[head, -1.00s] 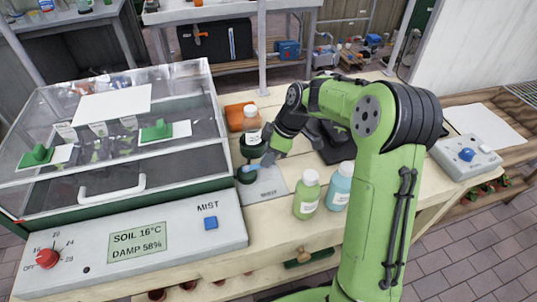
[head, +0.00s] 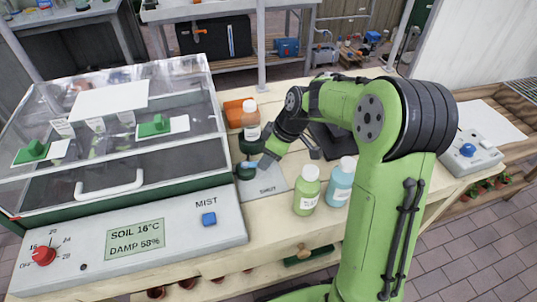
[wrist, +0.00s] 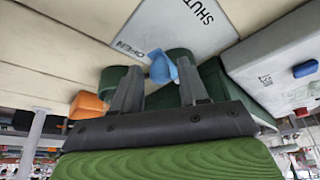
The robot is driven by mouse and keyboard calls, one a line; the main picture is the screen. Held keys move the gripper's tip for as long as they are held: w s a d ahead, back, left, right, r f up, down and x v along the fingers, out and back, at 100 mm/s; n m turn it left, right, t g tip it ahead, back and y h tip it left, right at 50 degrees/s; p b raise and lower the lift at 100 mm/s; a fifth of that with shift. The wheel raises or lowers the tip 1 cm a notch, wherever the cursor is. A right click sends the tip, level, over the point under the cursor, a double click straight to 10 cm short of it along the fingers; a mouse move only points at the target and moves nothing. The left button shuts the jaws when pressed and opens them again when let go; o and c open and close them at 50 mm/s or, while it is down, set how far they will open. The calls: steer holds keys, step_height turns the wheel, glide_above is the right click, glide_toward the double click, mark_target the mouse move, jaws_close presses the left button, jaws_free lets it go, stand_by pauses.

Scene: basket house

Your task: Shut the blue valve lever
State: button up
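The blue valve lever (wrist: 162,68) sits on a dark green valve body (head: 247,174). It points toward the OPEN end of a grey label plate (wrist: 180,28); SHUT is printed farther along. In the head view the lever (head: 247,164) is small and partly covered by my gripper (head: 260,163). In the wrist view my gripper (wrist: 157,70) has its two dark fingers apart, with the lever between their tips. The right finger is very near the lever; I cannot tell whether it touches.
A green bottle (head: 307,190) and a light blue bottle (head: 340,183) stand just right of the plate. A brown bottle (head: 250,122) stands behind the valve. The propagator control panel (head: 180,235) is close on the left.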

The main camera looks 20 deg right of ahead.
steer(key=p+v, duration=0.6)
steer(key=v, duration=0.9)
steer(key=shift+d+r, duration=0.25)
steer(key=shift+r, duration=0.1)
